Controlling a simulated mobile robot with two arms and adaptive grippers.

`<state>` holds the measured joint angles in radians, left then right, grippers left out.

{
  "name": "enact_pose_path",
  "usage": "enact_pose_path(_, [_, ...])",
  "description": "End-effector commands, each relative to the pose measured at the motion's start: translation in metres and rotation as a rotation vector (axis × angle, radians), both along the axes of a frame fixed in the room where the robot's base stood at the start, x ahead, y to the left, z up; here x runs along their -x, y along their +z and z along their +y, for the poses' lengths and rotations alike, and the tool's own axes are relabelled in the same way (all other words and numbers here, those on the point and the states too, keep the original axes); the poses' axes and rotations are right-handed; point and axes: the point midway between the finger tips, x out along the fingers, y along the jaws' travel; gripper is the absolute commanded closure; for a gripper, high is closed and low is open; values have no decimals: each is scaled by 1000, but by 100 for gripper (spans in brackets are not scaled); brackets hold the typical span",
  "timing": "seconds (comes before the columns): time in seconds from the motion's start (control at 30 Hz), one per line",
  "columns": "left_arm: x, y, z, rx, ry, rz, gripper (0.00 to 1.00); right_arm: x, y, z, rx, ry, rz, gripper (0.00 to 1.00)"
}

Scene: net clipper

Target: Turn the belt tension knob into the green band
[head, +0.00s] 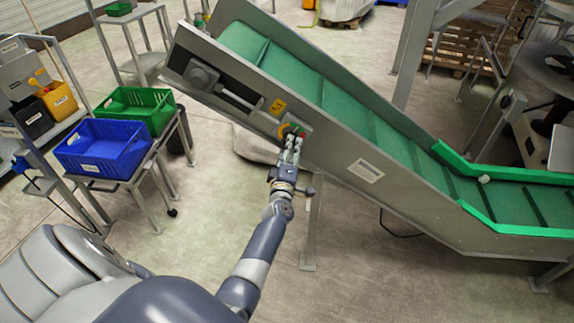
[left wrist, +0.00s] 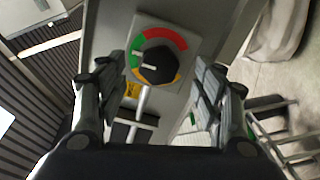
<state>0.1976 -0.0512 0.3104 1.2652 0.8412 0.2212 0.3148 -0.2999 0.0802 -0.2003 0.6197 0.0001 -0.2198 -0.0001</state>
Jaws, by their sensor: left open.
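The belt tension knob (left wrist: 158,66) is black and faceted with a white pointer mark. It sits on a square grey plate (left wrist: 142,25) with a green band (left wrist: 134,56) at left, a red band (left wrist: 168,37) on top and yellow at lower right. The white mark points left, near the lower end of the green; I cannot tell if it lies inside it. My left gripper (head: 291,146) is open in front of the dial, its fingers on either side of the knob in the left wrist view (left wrist: 157,70), apparently not touching it. In the head view the fingers partly hide the dial.
The dial is on the side of the inclined green-belt conveyor (head: 375,125). A yellow warning label (head: 278,107) is close by. A blue crate (head: 103,147) and a green crate (head: 137,109) stand on a rack at left. Open floor lies below the conveyor.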

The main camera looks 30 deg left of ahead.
Motion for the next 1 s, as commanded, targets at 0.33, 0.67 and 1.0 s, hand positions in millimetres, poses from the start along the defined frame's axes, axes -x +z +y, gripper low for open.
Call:
enact_pose_path(0.33, [51, 0, -25, 0, 0, 1, 38, 0, 0, 0, 0, 0, 0, 31])
enact_pose_path(0.67, [59, 1, -29, -2, 1, 0, 38, 0, 0, 0, 0, 0, 0, 31])
enact_pose_path(1.0, [59, 1, -29, -2, 1, 0, 38, 0, 0, 0, 0, 0, 0, 31])
